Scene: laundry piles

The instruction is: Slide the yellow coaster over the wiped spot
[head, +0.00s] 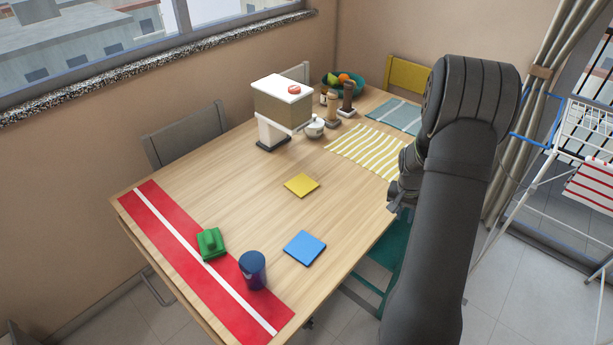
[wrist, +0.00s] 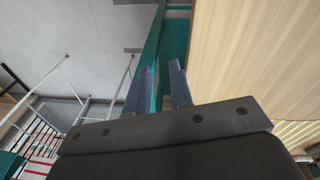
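The yellow coaster (head: 301,185) lies flat near the middle of the wooden table (head: 240,205) in the head view, with bare wood around it. I cannot make out a wiped spot on the wood. My gripper (head: 393,206) is by the table's right edge, to the right of the yellow coaster and apart from it. In the wrist view its two fingers (wrist: 160,88) stand apart with nothing between them; a teal chair and the floor show beyond. The coaster is not in the wrist view.
A blue coaster (head: 304,247) lies nearer the front edge. A dark blue cup (head: 252,270) and a green object with a raised top (head: 210,243) rest on the red runner (head: 172,230). A boxy stand (head: 283,103), small jars and a yellow striped mat (head: 368,152) are behind.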

